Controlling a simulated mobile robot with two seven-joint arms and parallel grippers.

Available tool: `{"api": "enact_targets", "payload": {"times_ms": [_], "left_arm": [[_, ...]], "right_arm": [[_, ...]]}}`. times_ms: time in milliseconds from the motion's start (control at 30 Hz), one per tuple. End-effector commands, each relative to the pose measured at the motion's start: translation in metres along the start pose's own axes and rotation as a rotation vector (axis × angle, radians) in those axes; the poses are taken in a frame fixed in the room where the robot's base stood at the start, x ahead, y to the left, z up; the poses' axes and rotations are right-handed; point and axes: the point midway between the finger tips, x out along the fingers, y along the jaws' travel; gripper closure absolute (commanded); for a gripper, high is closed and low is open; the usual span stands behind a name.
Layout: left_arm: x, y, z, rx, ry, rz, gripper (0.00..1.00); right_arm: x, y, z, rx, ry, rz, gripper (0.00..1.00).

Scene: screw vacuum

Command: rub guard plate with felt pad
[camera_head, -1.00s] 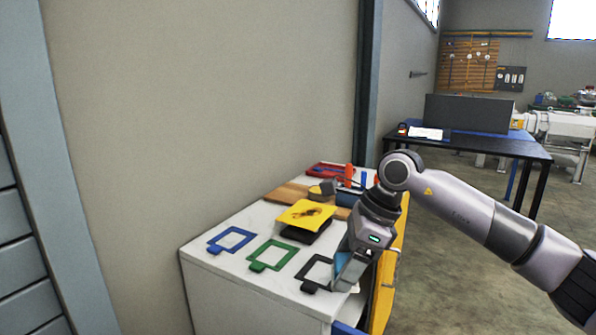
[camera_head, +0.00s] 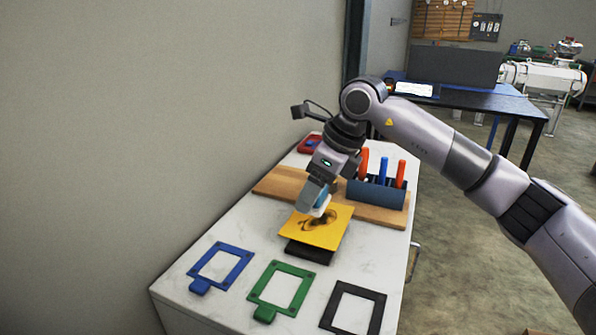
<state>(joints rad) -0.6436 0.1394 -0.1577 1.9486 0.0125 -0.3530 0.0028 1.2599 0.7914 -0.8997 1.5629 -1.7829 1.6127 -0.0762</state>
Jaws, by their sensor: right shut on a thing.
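The guard plate (camera_head: 328,233) is a yellow square with a dark smear in its upper middle. It rests tilted on a black block (camera_head: 308,252) on the white worktop. My right gripper (camera_head: 314,200) is shut on the felt pad (camera_head: 321,206), a small white pad with some blue above it, partly hidden by the fingers. The pad is at the far edge of the plate, close to the smear. I cannot tell whether it touches the plate. My left gripper is not in view.
Blue (camera_head: 232,255), green (camera_head: 268,297) and black (camera_head: 343,323) frames lie on the worktop in front. A wooden board (camera_head: 275,182) lies behind the plate, with a blue rack (camera_head: 375,194) of red and blue handles. A wall borders the left.

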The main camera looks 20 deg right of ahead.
Motion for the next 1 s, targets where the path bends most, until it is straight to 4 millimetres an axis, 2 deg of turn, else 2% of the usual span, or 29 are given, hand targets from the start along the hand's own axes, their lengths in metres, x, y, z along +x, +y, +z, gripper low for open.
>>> {"api": "enact_targets", "payload": {"times_ms": [267,800,1000], "left_arm": [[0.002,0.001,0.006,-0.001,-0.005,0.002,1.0],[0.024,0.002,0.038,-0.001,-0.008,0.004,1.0],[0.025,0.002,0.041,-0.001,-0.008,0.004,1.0]], "right_arm": [[0.005,0.0,-0.002,-0.001,0.0,0.001,0.55],[0.051,0.0,-0.021,-0.001,-0.001,0.0,0.55],[0.056,0.0,-0.023,-0.001,-0.001,0.0,0.55]]}}
